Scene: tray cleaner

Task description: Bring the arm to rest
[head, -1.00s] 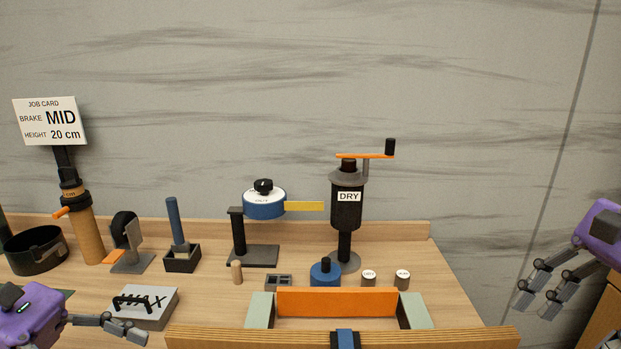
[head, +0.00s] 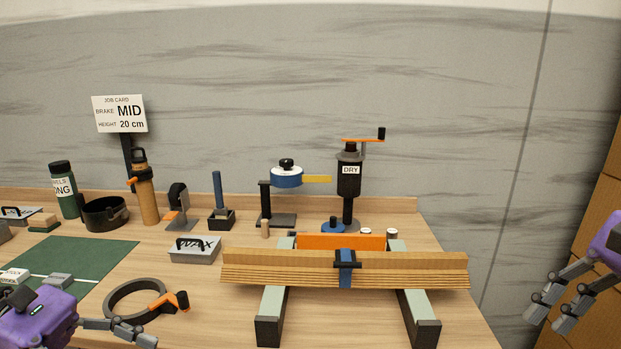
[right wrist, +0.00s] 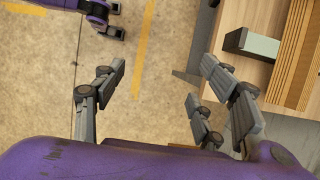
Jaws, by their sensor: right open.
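My right gripper (head: 563,308) hangs at the right edge of the head view, off the bench's right side. Its fingers are spread and empty. In the right wrist view its fingers (right wrist: 165,85) stand wide apart over the floor, with nothing between them. My left gripper (head: 105,322) is at the lower left of the head view, partly cut off by the frame edge. It is near a dark ring clamp with an orange handle (head: 145,300). I cannot tell how far its fingers are apart, and I see nothing held in it.
A stack of wooden slats with a blue strap (head: 410,272) lies across two pale rails on the bench (head: 215,285). The floor (right wrist: 150,30) under my right gripper is clear.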

